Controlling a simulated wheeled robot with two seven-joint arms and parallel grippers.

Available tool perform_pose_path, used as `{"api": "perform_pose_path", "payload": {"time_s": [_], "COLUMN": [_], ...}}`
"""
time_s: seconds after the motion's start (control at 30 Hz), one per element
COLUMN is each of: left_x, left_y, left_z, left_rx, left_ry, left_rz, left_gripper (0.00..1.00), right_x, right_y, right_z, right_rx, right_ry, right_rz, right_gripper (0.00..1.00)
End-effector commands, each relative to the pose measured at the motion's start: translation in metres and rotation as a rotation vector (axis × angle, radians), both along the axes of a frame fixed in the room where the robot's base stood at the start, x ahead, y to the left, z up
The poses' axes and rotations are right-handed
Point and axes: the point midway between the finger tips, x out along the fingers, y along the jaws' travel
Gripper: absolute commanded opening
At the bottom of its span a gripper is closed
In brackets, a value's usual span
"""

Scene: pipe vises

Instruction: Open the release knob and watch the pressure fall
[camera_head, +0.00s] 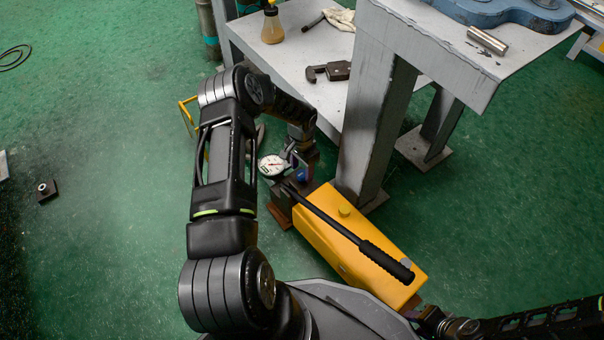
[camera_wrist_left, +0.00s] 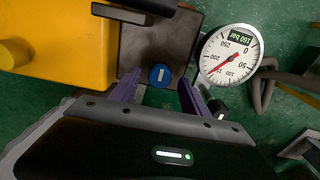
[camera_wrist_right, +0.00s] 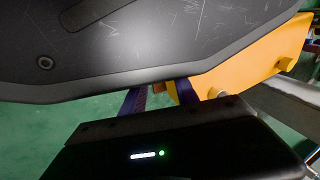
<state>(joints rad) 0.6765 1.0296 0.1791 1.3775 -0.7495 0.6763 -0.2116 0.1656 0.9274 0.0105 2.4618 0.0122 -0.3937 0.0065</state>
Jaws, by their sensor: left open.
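The yellow hand pump (camera_head: 335,235) lies on the floor beside the bench leg, with a black lever (camera_head: 370,255) along its top. Its round white gauge (camera_head: 272,165) also shows in the left wrist view (camera_wrist_left: 230,55); the red needle is near 150 and the display reads 160 bar. The blue release knob (camera_wrist_left: 160,76) with a white mark sits on the dark valve block, between the fingertips of my left gripper (camera_wrist_left: 158,88). That gripper is open, its fingers apart from the knob. My right gripper (camera_wrist_right: 160,95) is open and empty, near the pump's rear end.
A small dark block (camera_head: 46,190) lies on the green floor at left. The left floor is mostly clear.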

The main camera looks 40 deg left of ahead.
Motion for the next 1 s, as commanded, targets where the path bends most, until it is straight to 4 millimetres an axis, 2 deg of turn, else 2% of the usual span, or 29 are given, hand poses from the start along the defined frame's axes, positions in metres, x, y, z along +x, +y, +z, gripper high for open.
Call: {"api": "perform_pose_path", "payload": {"time_s": [0.03,0.1,0.43,1.0], "left_x": [0.0,0.0003,0.0004,0.0002], "left_y": [-0.0005,-0.0005,-0.0001,0.0], "left_z": [-0.0082,-0.0119,-0.0127,-0.0127], "left_rx": [-0.001,-0.001,0.0,0.0], "left_ry": [0.0,-0.001,-0.001,-0.001], "left_rz": [0.0,0.0,0.0,0.0], "left_gripper": [0.54,0.54,0.52,0.06], "right_x": [0.0007,0.001,0.001,0.0007], "right_y": [-0.0002,-0.0002,-0.0001,-0.0001], "right_z": [-0.0043,-0.0052,-0.0046,-0.0047], "right_rx": [0.001,0.001,0.002,0.001], "right_ry": [-0.001,-0.001,0.0,0.0], "right_rz": [0.0,0.0,0.0,0.0], "right_gripper": [0.36,0.36,0.36,0.36]}}
